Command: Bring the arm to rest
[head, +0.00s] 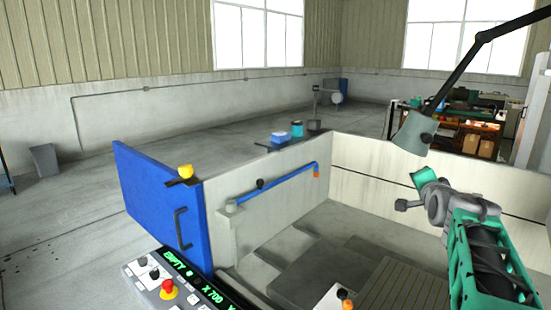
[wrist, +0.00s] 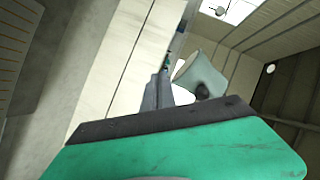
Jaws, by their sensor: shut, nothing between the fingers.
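My arm (head: 485,250), green and grey, reaches in from the lower right of the head view, over the right part of the machine's tank. Its wrist end shows there, but I cannot make out the fingers. In the wrist view my gripper (wrist: 161,76) shows beyond the green housing as two narrow grey fingers, close together and shut, with nothing held. A grey-green lamp shade (wrist: 200,77) appears just right of the fingers in the wrist view. In the head view the same lamp shade (head: 414,132) hangs above my wrist.
The tank wall (head: 370,165) runs behind my arm. A blue door (head: 160,205) stands at the left, above a control panel (head: 185,285) with a red button. The lamp's black arm (head: 480,60) crosses the upper right. A cluttered workbench (head: 450,130) stands farther back. Open floor lies left.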

